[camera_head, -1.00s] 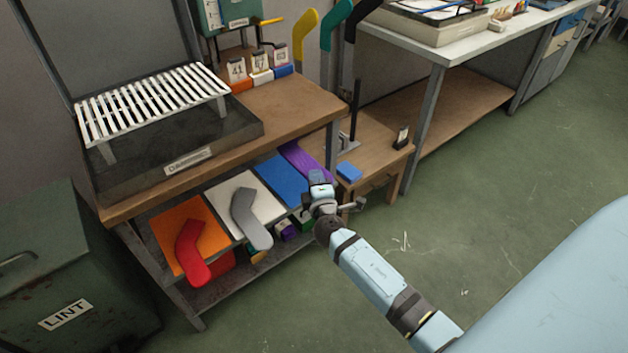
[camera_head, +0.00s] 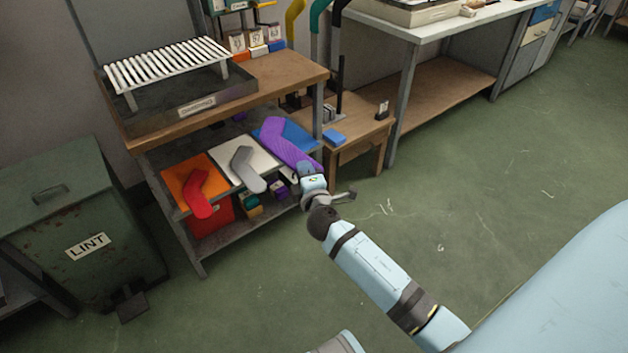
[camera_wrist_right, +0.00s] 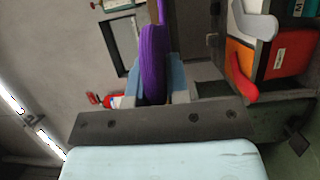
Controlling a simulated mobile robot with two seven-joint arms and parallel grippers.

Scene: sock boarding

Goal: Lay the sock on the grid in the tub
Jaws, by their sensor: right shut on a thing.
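A purple ribbed sock (camera_head: 285,143) is over the blue mat on the lower shelf, its near end at my right gripper (camera_head: 308,172). The right gripper is shut on the sock, which also shows between the fingers in the right wrist view (camera_wrist_right: 152,62). The grid (camera_head: 165,66) is a white slatted rack standing in the dark shallow tub (camera_head: 197,106) on the bench top. The grid's slats are bare. The gripper is below and right of the tub. My left gripper is out of view.
A red sock (camera_head: 201,196) lies on an orange mat and a grey sock (camera_head: 247,170) on a white mat. The bench top (camera_head: 280,80) overhangs this shelf. A bench leg (camera_head: 318,118) stands near the purple sock. A green lint bin (camera_head: 75,205) is at left.

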